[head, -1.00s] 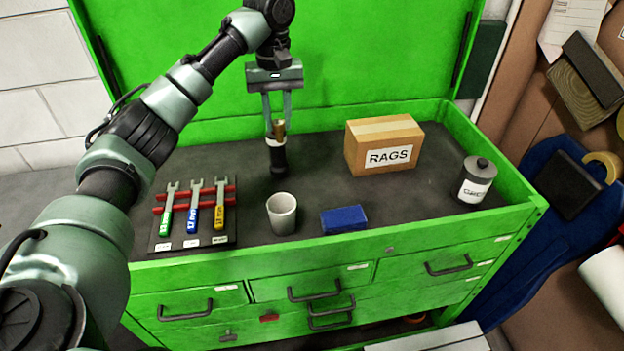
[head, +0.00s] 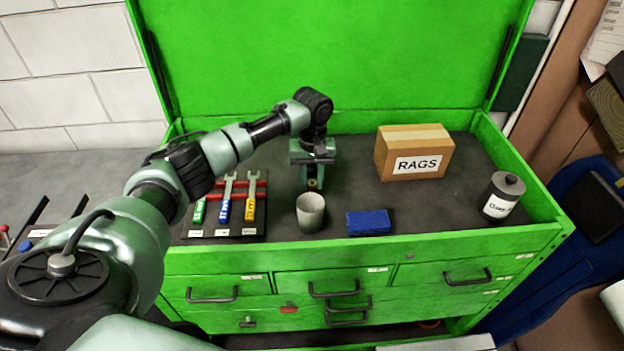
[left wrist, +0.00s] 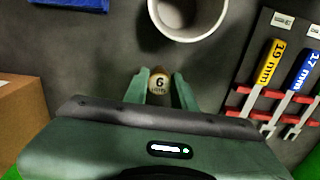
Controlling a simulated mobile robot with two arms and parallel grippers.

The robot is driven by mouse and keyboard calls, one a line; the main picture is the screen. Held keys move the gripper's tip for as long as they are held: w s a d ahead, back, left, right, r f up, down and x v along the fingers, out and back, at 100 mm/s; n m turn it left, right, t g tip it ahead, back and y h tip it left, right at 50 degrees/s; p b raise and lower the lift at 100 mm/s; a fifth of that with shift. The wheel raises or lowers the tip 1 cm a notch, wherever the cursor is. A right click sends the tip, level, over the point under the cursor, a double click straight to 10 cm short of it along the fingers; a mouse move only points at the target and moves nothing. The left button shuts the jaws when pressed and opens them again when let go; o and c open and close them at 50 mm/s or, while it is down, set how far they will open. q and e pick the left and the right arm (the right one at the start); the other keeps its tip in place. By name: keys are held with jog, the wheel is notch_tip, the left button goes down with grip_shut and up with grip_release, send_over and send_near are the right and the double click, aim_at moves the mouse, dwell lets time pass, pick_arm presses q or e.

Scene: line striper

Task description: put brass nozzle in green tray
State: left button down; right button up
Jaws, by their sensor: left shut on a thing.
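The brass nozzle shows in the left wrist view (left wrist: 159,82) as a small round piece with a pale end marked 6, between my left fingertips. My left gripper (left wrist: 159,79) is shut on it. In the head view my left gripper (head: 313,182) points down at the chest top, behind the grey cup, with a speck of brass at its tip. The arm and gripper hide what lies directly below. I see no separate green tray; the green tool chest (head: 430,244) has a raised green rim around its dark top. My right gripper is not in view.
A grey cup (head: 311,213) and blue block (head: 369,222) stand near the front edge. A wrench rack (head: 236,232) is left, a RAGS box (head: 414,152) and a labelled canister (head: 502,196) right. Dark surface is free between box and canister.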

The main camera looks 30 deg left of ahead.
pick_arm(q)
jog(key=shift+f, duration=0.5)
jog(key=c, duration=1.1)
grip_release()
jog(key=shift+c, duration=0.2)
